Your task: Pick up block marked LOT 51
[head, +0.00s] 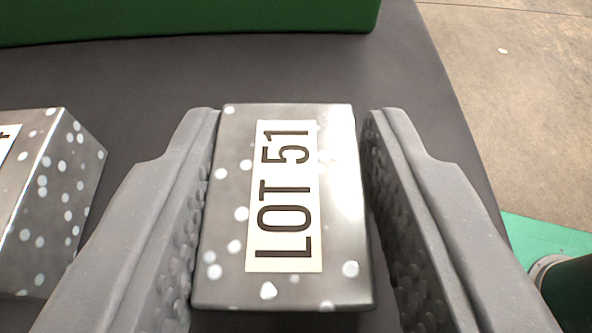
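The block marked LOT 51 (338,215) is grey with pale spots and carries a cream label with dark lettering. It rests on the dark grey surface, in the middle of the head view. My gripper (288,125) is open, with one finger on each side of the block. The left finger is very close to the block's left side, and I cannot tell whether it touches. A narrow gap shows between the right finger and the block near its far end.
Another grey spotted block (55,190) with a partly cut-off label stands at the left. A green box-like object (190,18) lies across the far side. The dark surface (330,70) ends at the right, with concrete floor (520,110) and a green floor patch (545,240) beyond.

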